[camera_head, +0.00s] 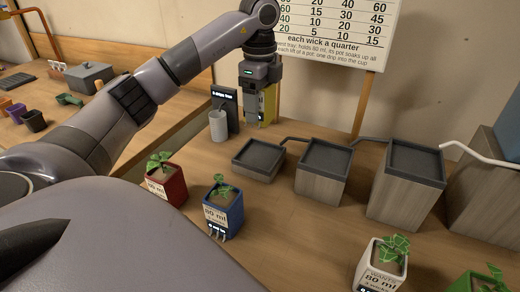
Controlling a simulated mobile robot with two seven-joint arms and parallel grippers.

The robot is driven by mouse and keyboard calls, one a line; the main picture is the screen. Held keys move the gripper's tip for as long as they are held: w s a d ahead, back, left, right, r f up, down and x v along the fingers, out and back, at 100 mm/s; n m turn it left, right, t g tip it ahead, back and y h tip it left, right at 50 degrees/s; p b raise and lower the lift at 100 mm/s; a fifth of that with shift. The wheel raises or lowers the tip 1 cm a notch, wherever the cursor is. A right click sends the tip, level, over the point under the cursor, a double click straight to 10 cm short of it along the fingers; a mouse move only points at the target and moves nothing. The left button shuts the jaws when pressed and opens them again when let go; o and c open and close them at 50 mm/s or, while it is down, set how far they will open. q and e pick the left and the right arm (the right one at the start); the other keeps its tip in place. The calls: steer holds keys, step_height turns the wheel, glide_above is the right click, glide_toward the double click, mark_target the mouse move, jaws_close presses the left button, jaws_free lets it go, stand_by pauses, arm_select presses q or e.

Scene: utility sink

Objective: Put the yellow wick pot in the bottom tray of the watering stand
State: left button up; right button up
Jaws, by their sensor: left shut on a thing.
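The watering stand is a row of wooden blocks with dark trays that rise in steps to the right. Its bottom tray (258,157) is the lowest, at the left end. The pot is above and behind this tray, apart from it. The tray looks empty. My right gripper is not in view.
Red (167,186), blue (223,211) and white (380,265) plant pots stand in front. Higher trays (327,155) (415,162) and thin pipes rise to the right.

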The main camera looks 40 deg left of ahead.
arm_select(q)
step_height(320, 180, down, 11)
steer(key=shift+f, duration=0.1)
stand_by(0.3)
steer(key=shift+f, duration=0.1)
steer(key=o, duration=1.3)
step_height(320, 180, up, 12)
steer(key=shift+r, duration=0.15)
